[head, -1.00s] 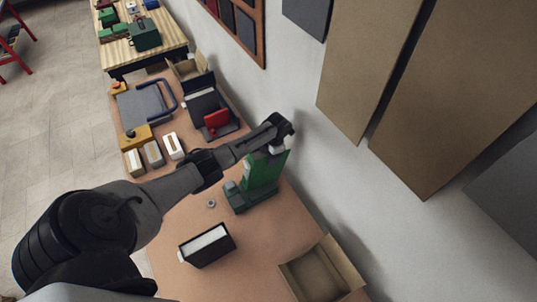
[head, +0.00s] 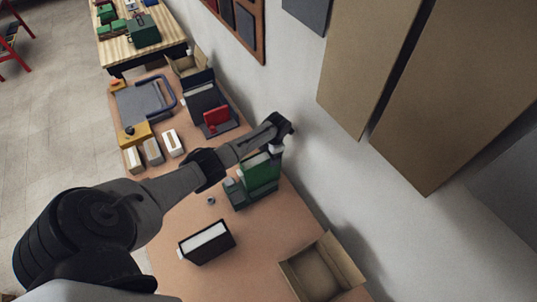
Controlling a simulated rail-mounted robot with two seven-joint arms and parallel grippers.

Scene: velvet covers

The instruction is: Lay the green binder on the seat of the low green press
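The green binder (head: 262,174) stands upright or nearly so at the low green press, with its pale page edges showing on top. The low green press (head: 236,195) stands on the brown table near the wall, and its base shows to the left of the binder. I cannot tell whether the binder touches the seat. My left gripper (head: 276,147) reaches over from the left and appears shut on the binder's far upper corner. Its fingers are mostly hidden by the wrist and binder. My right gripper is not in view.
A black binder-like block (head: 207,243) and an open cardboard box (head: 318,270) stand nearer on the table (head: 180,280). A small ring (head: 211,201) lies left of the press. A dark press with a red item (head: 216,118) stands farther back. The wall closes off the right.

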